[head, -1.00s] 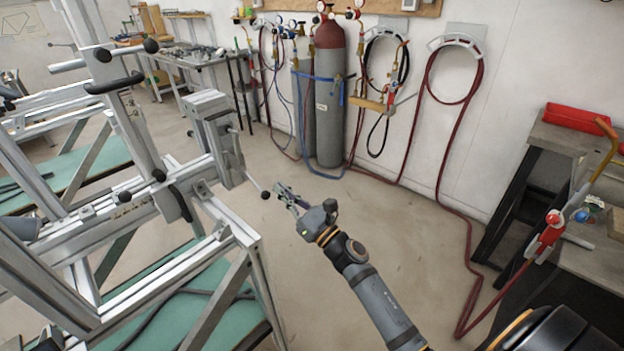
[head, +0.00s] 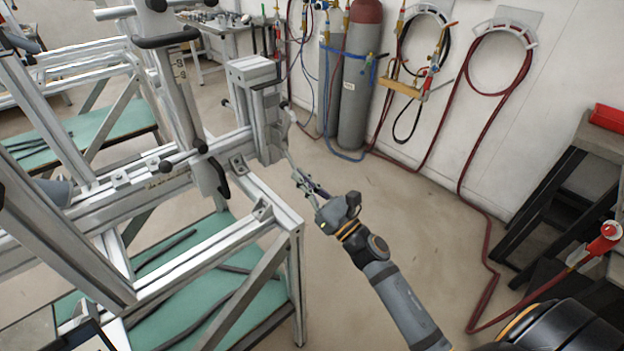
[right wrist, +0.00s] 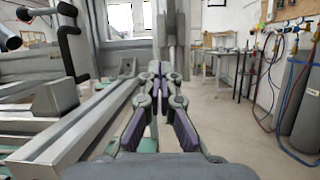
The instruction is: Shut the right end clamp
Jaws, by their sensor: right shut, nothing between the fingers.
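The right end clamp (head: 262,110) is a grey metal block assembly at the right end of the jig's horizontal beam in the head view. A thin lever shows at its right side; its exact angle is hard to tell. My right gripper (head: 300,178) is shut and empty, just right of and below the clamp, with its fingertips near the lever. I cannot tell whether they touch. In the right wrist view the closed fingers (right wrist: 160,72) point at the clamp's upright part (right wrist: 172,30), which their tips partly overlap. My left gripper is not in view.
The aluminium jig frame (head: 270,205) fills the left, above a green shelf (head: 190,290). Grey gas cylinders (head: 355,100) and hoses line the back wall. A dark workbench (head: 545,200) stands at right. The floor between is clear.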

